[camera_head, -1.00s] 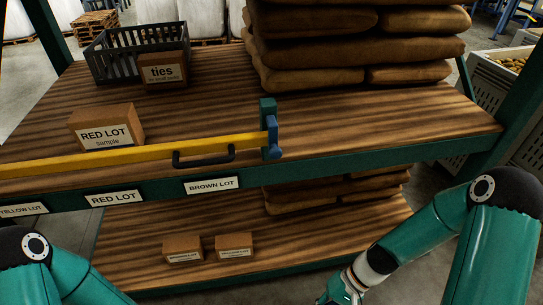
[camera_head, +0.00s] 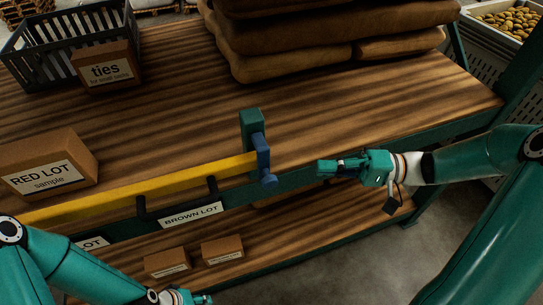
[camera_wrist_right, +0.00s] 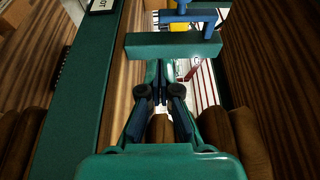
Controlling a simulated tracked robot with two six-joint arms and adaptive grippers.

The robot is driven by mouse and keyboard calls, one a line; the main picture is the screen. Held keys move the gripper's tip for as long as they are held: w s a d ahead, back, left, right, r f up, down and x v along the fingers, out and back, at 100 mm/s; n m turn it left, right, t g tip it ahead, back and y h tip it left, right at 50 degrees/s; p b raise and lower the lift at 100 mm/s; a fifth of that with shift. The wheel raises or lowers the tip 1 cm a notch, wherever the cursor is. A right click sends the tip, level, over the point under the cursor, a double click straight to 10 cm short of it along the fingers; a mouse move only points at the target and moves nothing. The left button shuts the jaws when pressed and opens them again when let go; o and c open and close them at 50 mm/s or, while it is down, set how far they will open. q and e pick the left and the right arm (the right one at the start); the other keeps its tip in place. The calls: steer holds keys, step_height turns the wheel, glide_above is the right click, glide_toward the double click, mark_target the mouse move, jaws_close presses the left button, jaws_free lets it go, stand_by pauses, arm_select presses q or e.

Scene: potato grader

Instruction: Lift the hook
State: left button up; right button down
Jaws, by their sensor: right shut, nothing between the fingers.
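The blue hook (camera_head: 264,160) sits at the right end of the yellow bar (camera_head: 150,187), against a green post (camera_head: 252,130) at the shelf's front edge. In the right wrist view the blue hook (camera_wrist_right: 183,18) is at the top, beyond the green post (camera_wrist_right: 172,46). My right gripper (camera_head: 322,168) is to the right of the hook and apart from it, pointing at it, shut and empty. Its fingers also show in the wrist view (camera_wrist_right: 158,72). My left gripper (camera_head: 205,299) is at the bottom edge, low and partly cut off; its jaws are unclear.
A black handle (camera_head: 180,200) is on the bar. A RED LOT box (camera_head: 45,165), a ties box (camera_head: 106,70) and a dark crate (camera_head: 60,40) stand on the wooden shelf. Brown sacks (camera_head: 330,40) are stacked behind. Two small boxes (camera_head: 222,250) sit on the lower shelf.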

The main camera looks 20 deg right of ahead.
mark_target(267, 172)
arm_select(q)
steer(key=r+p, duration=0.2)
steer(key=r, duration=0.1)
steer(key=shift+d+p, duration=0.25)
steer(key=shift+p, duration=0.15)
arm_select(e)
steer(key=x, duration=1.1)
steer(key=shift+g, duration=0.3)
steer(key=shift+s+f, duration=0.1)
steer(key=shift+s, duration=0.05)
